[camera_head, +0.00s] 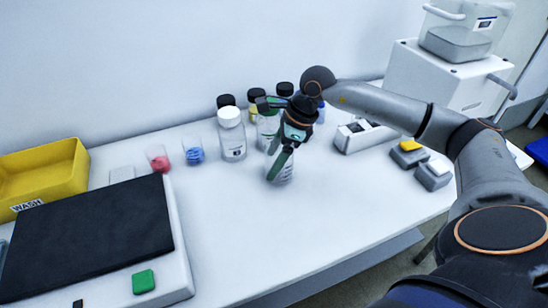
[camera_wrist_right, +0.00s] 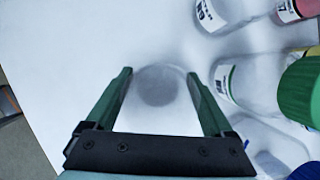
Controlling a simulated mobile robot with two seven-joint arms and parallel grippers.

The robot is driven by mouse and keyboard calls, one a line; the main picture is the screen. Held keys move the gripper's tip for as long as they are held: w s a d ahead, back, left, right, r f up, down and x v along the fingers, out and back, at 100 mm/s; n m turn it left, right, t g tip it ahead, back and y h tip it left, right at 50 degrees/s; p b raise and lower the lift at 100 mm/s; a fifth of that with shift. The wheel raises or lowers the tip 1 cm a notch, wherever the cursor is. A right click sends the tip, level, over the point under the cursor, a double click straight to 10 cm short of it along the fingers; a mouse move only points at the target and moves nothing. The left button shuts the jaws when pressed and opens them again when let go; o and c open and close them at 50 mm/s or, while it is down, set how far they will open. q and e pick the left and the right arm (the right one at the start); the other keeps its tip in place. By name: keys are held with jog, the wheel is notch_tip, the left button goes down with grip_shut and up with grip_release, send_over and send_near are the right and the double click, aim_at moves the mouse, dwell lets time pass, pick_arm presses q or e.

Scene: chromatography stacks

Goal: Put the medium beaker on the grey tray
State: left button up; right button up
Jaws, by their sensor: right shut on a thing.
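A clear glass beaker (camera_head: 283,174) with markings is near the middle of the white table. My right gripper (camera_head: 281,160) reaches down over it and is shut on it, with green fingers on either side. In the right wrist view the beaker (camera_wrist_right: 158,86) shows from above as a round, see-through shape between the fingertips (camera_wrist_right: 160,80). I cannot tell whether its base touches the table. I cannot make out a grey tray for certain. My left gripper is not in view.
Behind the gripper stand a white jar (camera_head: 231,138) and several dark-capped bottles. Small cups of red (camera_head: 158,159) and blue (camera_head: 194,152) stand left of them. A dark panel (camera_head: 90,230) lies at left, before a yellow bin (camera_head: 45,172). The table's front middle is clear.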

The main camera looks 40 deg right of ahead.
jog(key=shift+f, duration=0.1)
jog(key=o, duration=1.2)
jog(key=shift+c, duration=0.2)
